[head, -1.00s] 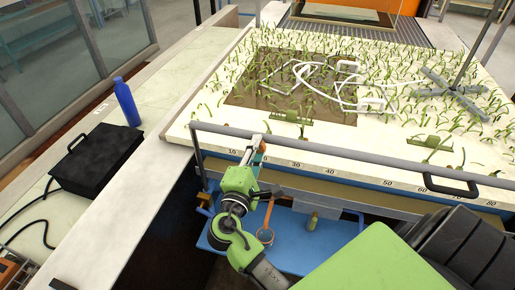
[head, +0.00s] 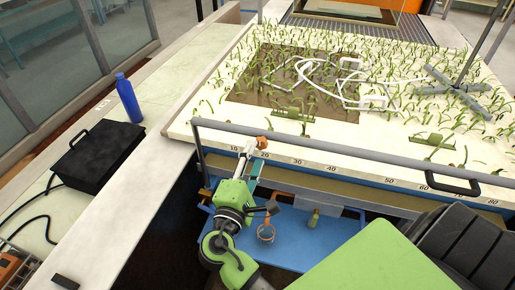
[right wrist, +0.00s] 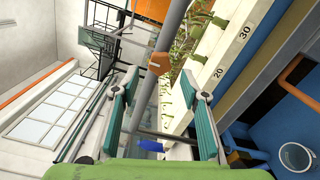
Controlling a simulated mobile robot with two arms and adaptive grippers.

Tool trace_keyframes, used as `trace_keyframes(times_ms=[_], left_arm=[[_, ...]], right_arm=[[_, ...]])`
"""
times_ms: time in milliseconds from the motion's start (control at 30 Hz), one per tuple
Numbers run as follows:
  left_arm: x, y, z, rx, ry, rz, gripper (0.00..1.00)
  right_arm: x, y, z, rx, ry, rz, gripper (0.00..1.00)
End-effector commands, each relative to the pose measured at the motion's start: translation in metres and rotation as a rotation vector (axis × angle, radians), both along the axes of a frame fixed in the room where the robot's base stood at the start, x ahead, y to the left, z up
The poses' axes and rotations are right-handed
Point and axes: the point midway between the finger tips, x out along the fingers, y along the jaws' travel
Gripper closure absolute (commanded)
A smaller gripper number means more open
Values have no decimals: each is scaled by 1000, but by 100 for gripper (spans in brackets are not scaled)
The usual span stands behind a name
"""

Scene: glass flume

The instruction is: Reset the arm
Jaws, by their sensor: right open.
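My right arm, green and grey, rises in front of the flume bed in the head view. Its gripper (head: 254,160) is at the near edge of the bed, close to the grey rail. In the right wrist view the two teal-lined fingers of the gripper (right wrist: 157,85) stand wide apart with nothing held between them. A small orange-brown block (right wrist: 158,62) shows beyond the fingertips against the rail. It also shows in the head view (head: 262,142); I cannot tell what it rests on. My left gripper is not in view.
The grey rail (head: 340,152) runs along the bed (head: 205,125) with green plants and white tubing. On the left ledge stand a blue bottle (head: 128,98) and a black case (head: 97,152).

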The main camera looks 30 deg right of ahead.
Motion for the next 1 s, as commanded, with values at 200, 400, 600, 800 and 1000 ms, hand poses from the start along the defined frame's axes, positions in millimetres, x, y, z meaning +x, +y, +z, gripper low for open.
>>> trace_keyframes(times_ms=[200, 400, 600, 800, 1000], left_arm=[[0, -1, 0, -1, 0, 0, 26], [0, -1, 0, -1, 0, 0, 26], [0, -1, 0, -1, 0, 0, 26], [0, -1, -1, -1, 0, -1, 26], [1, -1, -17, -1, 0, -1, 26]], right_arm=[[-15, 17, -1, 0, 1, 0, 59], [-16, 19, 0, -1, 1, -1, 59], [-16, 18, 0, -1, 1, -1, 59], [-14, 20, -7, 4, 9, 8, 59], [1, 36, -96, 89, 118, 109, 59]])
